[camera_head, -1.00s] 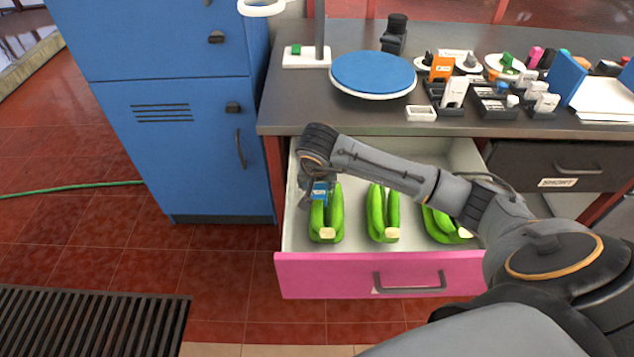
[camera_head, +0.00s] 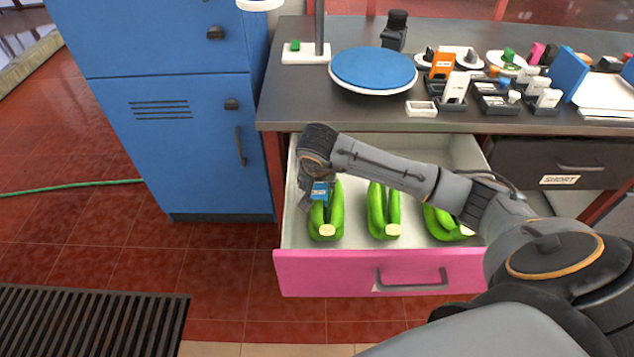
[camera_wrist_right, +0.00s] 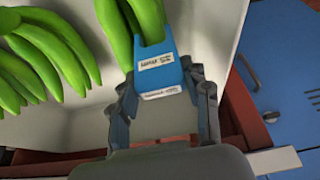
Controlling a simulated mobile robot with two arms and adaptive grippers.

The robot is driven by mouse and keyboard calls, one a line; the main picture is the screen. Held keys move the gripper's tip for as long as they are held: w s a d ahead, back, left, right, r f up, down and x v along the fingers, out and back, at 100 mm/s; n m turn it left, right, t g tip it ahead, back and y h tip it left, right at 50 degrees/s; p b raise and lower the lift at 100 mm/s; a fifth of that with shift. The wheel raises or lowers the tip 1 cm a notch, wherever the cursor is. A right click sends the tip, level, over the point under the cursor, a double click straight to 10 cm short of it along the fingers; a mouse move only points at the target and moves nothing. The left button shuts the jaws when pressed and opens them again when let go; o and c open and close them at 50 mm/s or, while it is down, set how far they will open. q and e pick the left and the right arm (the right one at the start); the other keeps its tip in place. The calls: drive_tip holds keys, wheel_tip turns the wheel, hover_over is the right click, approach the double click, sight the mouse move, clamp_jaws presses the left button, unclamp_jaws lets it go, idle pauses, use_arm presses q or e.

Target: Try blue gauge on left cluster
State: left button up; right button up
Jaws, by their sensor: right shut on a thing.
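My right gripper (camera_head: 314,194) is shut on the blue gauge (camera_head: 320,190) over the open pink drawer (camera_head: 330,270). In the right wrist view, the gauge (camera_wrist_right: 163,72) sits between the fingers (camera_wrist_right: 163,95) and carries white labels. Its far end overlaps the left banana cluster (camera_wrist_right: 117,28); I cannot tell whether they touch. In the head view, the left green cluster (camera_head: 327,218) lies in the drawer, just beneath the gauge. The middle cluster (camera_head: 383,212) and right cluster (camera_head: 443,223) lie beside it. My left gripper is not in view.
The counter (camera_head: 300,105) above the drawer holds a blue round turntable (camera_head: 373,69), a small white tray (camera_head: 421,109) and several gauges in holders. A blue cabinet (camera_head: 190,150) stands left of the drawer. A closed dark drawer (camera_head: 550,160) is at the right.

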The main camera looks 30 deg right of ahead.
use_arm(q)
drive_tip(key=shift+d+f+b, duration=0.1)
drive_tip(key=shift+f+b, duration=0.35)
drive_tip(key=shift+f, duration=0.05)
use_arm(e)
drive_tip(key=shift+f, duration=0.55)
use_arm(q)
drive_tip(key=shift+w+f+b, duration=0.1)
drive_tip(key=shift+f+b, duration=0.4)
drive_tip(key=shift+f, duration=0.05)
use_arm(e)
drive_tip(key=shift+f, duration=0.65)
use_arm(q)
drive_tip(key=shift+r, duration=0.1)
use_arm(e)
drive_tip(key=shift+r, duration=0.15)
